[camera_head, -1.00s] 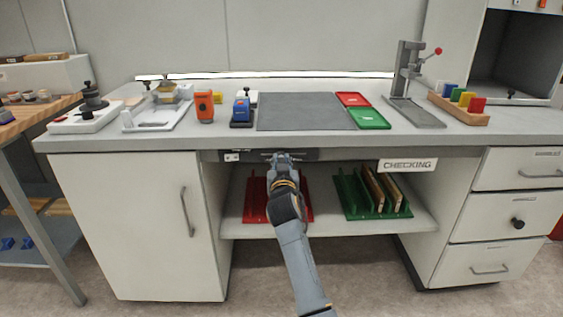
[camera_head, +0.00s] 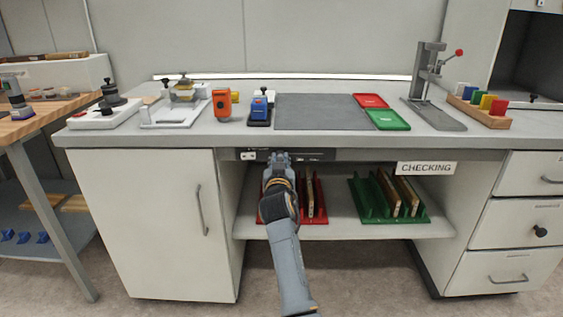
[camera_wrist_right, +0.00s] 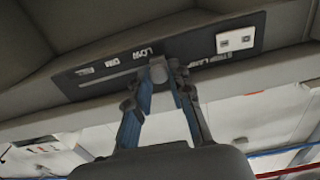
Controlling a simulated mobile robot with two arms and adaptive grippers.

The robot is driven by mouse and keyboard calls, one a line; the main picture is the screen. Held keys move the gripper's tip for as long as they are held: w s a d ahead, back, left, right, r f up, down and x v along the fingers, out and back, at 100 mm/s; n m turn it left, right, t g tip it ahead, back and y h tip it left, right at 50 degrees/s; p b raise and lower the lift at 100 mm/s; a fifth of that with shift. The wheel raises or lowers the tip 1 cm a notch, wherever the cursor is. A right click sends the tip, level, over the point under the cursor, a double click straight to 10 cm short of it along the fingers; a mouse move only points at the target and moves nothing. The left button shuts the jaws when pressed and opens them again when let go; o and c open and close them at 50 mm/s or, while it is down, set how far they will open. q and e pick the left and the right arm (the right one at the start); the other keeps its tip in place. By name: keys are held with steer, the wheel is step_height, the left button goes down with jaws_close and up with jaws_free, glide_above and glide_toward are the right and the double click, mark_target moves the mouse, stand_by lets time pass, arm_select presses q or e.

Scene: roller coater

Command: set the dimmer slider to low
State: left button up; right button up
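The dimmer panel (camera_head: 310,155) is a dark strip under the bench top's front edge. In the right wrist view the panel (camera_wrist_right: 100,78) appears inverted, with a pale slot (camera_wrist_right: 108,84) and labels including LOW and STRIP LAMP. My right gripper (camera_head: 280,156) is at the panel's left part. In the wrist view its fingertips (camera_wrist_right: 166,70) are drawn together at the slot's LOW end. They appear closed on the slider knob, which they mostly hide; no knob shows along the bare slot. My left gripper is not in view.
White switches (camera_head: 248,156) sit at the panel's left end, beside my gripper. A CHECKING sign (camera_head: 426,168) hangs to the right. Red (camera_head: 318,217) and green (camera_head: 372,212) racks stand on the shelf below. A cabinet door handle (camera_head: 201,210) projects at left.

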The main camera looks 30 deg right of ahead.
steer(key=o, duration=0.3)
steer(key=shift+w+a, duration=0.15)
steer(key=shift+a, duration=0.05)
steer(key=shift+d, duration=0.15)
